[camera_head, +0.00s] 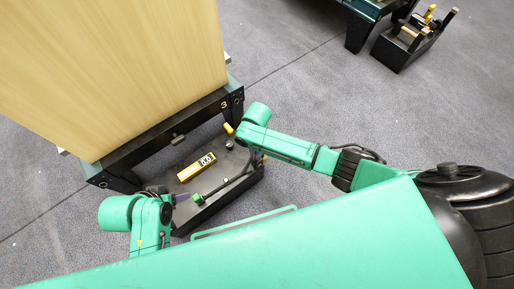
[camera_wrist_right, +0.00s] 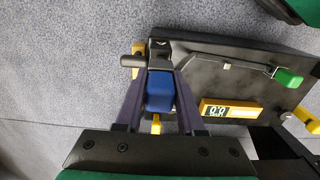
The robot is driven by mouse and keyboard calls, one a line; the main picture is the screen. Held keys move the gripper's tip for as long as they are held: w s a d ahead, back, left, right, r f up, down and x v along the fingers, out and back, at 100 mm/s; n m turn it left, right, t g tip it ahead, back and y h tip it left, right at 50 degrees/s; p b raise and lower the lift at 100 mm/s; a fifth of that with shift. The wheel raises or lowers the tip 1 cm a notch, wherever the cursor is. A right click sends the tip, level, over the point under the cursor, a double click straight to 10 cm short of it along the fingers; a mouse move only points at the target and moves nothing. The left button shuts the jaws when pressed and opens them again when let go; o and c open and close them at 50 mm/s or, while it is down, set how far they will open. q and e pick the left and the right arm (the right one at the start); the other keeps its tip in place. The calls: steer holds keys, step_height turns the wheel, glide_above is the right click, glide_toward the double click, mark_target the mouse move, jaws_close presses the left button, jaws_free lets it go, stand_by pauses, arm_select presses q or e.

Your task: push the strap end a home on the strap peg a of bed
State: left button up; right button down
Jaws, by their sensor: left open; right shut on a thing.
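In the right wrist view my right gripper (camera_wrist_right: 158,98) is shut on a blue block (camera_wrist_right: 158,80), which I take to be the strap end. A short dark peg-like cylinder (camera_wrist_right: 132,60) lies just beyond the fingertips; I cannot tell whether the block touches it. In the head view my right wrist hides most of this spot. My left gripper (camera_head: 181,197) is open at the near left of the black platform, close to a green knob (camera_head: 197,198). The bed (camera_head: 150,140), marked 3, stands behind the platform with a pale wooden panel.
The black platform (camera_head: 215,205) carries a yellow gauge (camera_head: 196,167) and a dark lever ending in the green knob. A yellow tab (camera_head: 228,128) shows at its far edge. Another black stand (camera_head: 400,50) is at the top right. Grey floor between is clear.

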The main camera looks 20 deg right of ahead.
mark_target(257, 154)
stand_by(0.5)
steer(key=shift+f+b, duration=1.2)
steer(key=shift+f, duration=0.85)
steer(key=shift+c, duration=2.2)
jaws_free()
